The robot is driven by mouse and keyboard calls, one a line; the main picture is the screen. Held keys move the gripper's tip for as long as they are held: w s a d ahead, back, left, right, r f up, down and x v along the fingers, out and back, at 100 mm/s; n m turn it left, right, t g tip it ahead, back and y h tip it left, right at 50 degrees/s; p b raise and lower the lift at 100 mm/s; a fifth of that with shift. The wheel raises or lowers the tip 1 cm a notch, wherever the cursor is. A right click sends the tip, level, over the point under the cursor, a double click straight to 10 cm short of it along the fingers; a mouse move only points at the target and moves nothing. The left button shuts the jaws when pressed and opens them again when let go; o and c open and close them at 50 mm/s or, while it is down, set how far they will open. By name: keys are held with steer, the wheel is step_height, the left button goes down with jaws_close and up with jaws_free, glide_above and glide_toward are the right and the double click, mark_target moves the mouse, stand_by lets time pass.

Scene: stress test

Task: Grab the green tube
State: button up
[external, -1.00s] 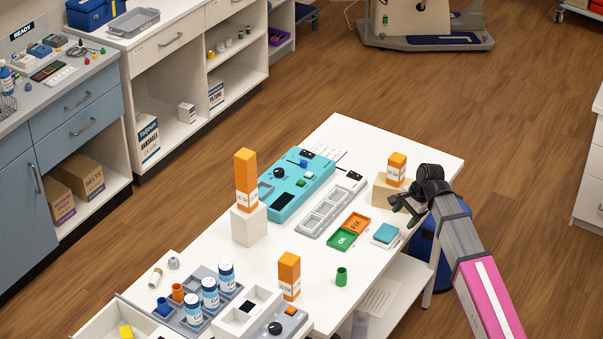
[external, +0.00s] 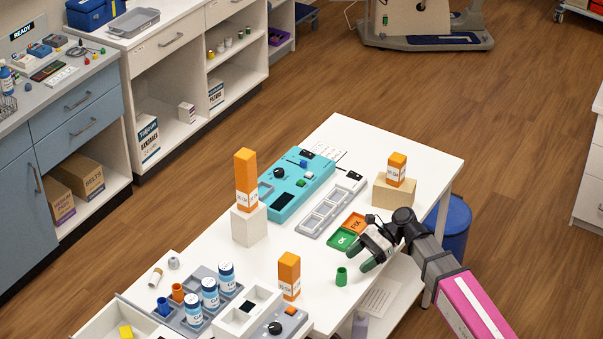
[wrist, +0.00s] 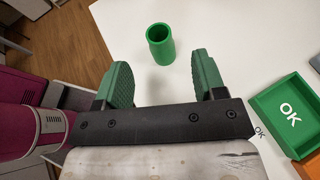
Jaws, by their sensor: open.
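The green tube (external: 341,276) stands upright on the white table near its right edge. It also shows in the wrist view (wrist: 160,45), ahead of my fingertips and between their lines, with its hollow top visible. My gripper (external: 366,254) is just above and to the upper right of the tube in the external view. Its two green fingers are spread apart and empty in the wrist view (wrist: 160,75). The tube is not touched by either finger.
The green OK tray (external: 341,239) and the orange tray (external: 356,223) lie close to my gripper. An orange box (external: 289,275) stands left of the tube. Another orange box (external: 396,170) stands on a block. Bare tabletop surrounds the tube.

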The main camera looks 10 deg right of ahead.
mark_target(338, 277)
steer(key=x, duration=0.8)
steer(key=shift+s+a+f, duration=0.1)
steer(key=shift+a+f, duration=0.1)
steer(key=shift+f, duration=0.05)
steer(key=c, duration=1)
